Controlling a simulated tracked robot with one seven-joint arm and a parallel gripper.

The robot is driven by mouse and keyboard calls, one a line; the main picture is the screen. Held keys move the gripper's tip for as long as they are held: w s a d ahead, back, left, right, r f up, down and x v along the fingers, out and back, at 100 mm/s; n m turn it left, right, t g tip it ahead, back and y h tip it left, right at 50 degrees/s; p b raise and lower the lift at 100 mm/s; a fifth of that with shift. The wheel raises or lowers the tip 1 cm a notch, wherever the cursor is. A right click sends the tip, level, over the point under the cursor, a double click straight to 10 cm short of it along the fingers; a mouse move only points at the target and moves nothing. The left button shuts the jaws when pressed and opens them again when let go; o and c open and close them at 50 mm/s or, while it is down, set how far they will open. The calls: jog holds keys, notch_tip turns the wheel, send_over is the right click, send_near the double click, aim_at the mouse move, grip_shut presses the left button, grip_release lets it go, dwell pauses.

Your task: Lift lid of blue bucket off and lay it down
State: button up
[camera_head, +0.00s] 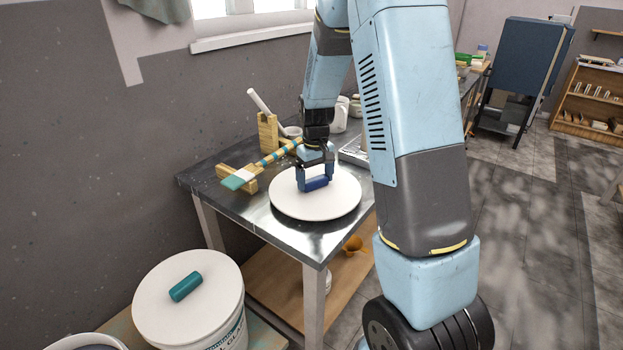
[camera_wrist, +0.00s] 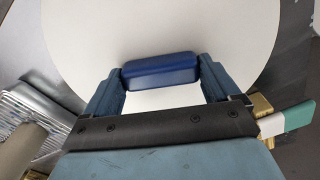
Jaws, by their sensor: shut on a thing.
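A round white lid (camera_head: 290,206) with a dark blue handle (camera_head: 316,184) is at the metal-topped table. My gripper (camera_head: 315,181) points down over it, shut on the blue handle. In the wrist view the two fingers hold the ends of the handle (camera_wrist: 160,71), and the white lid (camera_wrist: 90,35) fills much of the picture. The lid looks level and close to the tabletop; I cannot tell whether it touches. No bucket shows under it. A rim of a container (camera_head: 82,343) is cut off at the bottom left; I cannot tell if it is the blue bucket.
A white bucket (camera_head: 229,335) with a teal-handled lid (camera_head: 215,305) stands at the lower left. A brush (camera_head: 262,163) lies on wooden rests left of the lid, near a mug (camera_head: 340,116). The tabletop (camera_head: 262,222) is bare toward the front. An orange item (camera_head: 353,244) is on the shelf below.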

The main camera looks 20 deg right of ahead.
jog(key=shift+f, duration=0.7)
dwell(0.6)
jog(key=o, duration=1.7)
jog(key=shift+r, duration=0.1)
